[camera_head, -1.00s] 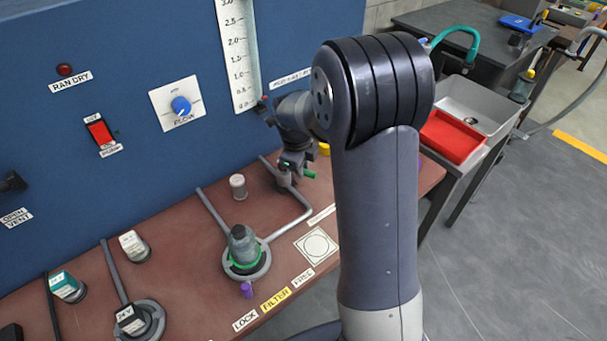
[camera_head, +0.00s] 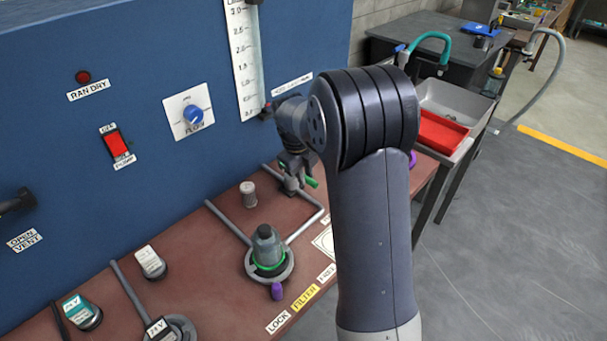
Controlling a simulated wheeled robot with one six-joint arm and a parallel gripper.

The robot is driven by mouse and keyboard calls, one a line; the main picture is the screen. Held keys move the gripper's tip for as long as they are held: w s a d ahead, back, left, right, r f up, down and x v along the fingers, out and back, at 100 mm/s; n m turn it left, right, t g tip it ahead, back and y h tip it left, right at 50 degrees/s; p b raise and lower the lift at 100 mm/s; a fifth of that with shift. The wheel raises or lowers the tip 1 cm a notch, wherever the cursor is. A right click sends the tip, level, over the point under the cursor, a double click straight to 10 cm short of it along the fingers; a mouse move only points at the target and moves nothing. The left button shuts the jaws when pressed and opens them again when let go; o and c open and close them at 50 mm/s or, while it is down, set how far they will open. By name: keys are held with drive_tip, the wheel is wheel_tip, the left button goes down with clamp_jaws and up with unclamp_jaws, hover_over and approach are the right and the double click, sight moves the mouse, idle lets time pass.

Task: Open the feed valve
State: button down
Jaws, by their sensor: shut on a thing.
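My gripper (camera_head: 291,177) is low over the far end of the brown bench, where the grey pipe ends near the blue panel. It is shut on a small part with a green end (camera_head: 312,182), which sticks out to its right. This appears to be the feed valve's handle. The jaws and my arm hide most of the valve, so I cannot tell how far its handle is turned.
A grey filter housing (camera_head: 267,249) with a green ring stands on the brown bench (camera_head: 208,277), with a purple knob (camera_head: 277,291) in front. The blue panel (camera_head: 60,140) holds a red switch (camera_head: 117,145) and a flow dial (camera_head: 193,115). A red tray (camera_head: 441,133) is at right.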

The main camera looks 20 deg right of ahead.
drive_tip(key=c, duration=1.3)
unclamp_jaws()
drive_tip(key=shift+c, duration=0.2)
drive_tip(key=shift+r, duration=0.15)
wheel_tip(320, 180, up, 10)
drive_tip(key=s+a, duration=0.1)
drive_tip(key=a, duration=0.1)
drive_tip(key=shift+r, duration=0.2)
